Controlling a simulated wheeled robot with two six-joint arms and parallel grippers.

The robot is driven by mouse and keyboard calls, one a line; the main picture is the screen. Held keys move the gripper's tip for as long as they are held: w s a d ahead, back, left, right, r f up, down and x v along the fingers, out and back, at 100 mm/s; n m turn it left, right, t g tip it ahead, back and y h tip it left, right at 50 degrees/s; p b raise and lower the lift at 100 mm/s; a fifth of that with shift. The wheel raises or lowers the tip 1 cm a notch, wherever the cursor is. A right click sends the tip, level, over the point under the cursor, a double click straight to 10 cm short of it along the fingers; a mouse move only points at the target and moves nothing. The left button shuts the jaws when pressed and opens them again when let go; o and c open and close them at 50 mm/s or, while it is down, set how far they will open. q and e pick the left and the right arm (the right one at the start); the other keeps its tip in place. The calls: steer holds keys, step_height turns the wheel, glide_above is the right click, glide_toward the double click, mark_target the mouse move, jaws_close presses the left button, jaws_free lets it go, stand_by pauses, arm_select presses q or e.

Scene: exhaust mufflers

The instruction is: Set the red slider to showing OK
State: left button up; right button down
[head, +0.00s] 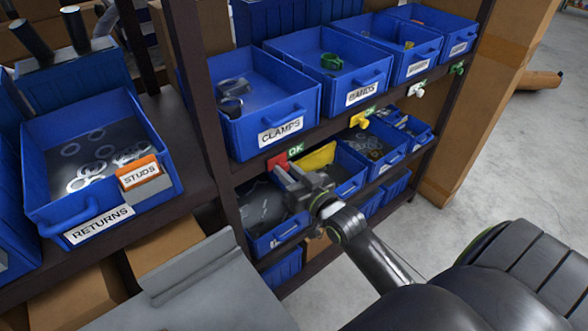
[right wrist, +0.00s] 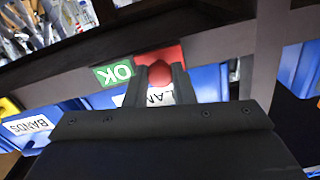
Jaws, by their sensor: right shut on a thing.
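The red slider (head: 277,160) is on the dark shelf rail below the CLAMPS bin, with a green OK label (head: 296,150) showing at its right in the head view. My right gripper (head: 285,175) is at the slider from the front. In the right wrist view, its two fingers (right wrist: 156,88) are shut on the slider's round red knob (right wrist: 160,71). The red plate is behind the knob, and the green OK label (right wrist: 114,72) is exposed beside it, upside down in this view. My left gripper is not in view.
The CLAMPS bin (head: 283,129) stands above the rail. A yellow slider (head: 359,121), a white slider (head: 415,91) and a green slider (head: 457,68) are farther along it. A bin with a yellow card (head: 316,158) is below. The RETURNS bin (head: 97,226) is at left.

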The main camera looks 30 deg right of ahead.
steer(key=shift+f, duration=0.1)
steer(key=c, duration=1.6)
jaws_free()
steer(key=o, duration=0.4)
steer(key=shift+a, duration=0.25)
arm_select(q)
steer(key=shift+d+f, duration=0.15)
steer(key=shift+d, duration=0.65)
arm_select(e)
steer(key=shift+d, duration=0.1)
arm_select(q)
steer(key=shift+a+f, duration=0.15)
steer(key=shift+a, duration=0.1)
arm_select(e)
steer(key=s+d, duration=0.1)
steer(key=s, duration=1.6)
steer(key=shift+s+d, duration=0.15)
steer(key=shift+s, duration=0.1)
